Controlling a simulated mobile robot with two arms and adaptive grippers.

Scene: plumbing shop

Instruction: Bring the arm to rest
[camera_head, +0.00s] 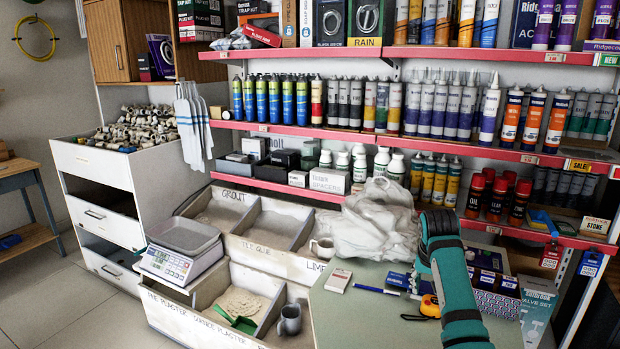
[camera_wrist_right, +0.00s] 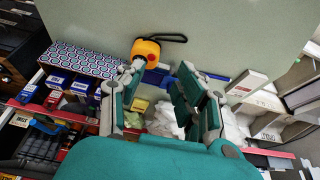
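My right arm in teal reaches up from the bottom of the head view. Its gripper (camera_head: 432,240) is raised over the green counter (camera_head: 350,315), in front of the shelves. In the right wrist view the gripper (camera_wrist_right: 161,68) has its two fingers apart. No object is visibly held between them. A yellow tape measure (camera_wrist_right: 145,50) shows beyond the fingertips in that view and lies on the counter in the head view (camera_head: 430,306). My left gripper is not in view.
A crumpled whitish bag (camera_head: 375,222), a blue pen (camera_head: 376,289), a small white box (camera_head: 338,280) and a patterned box (camera_head: 494,302) are around the arm. A scale (camera_head: 180,262) stands left. Crowded shelves (camera_head: 400,135) rise behind. The counter's near part is clear.

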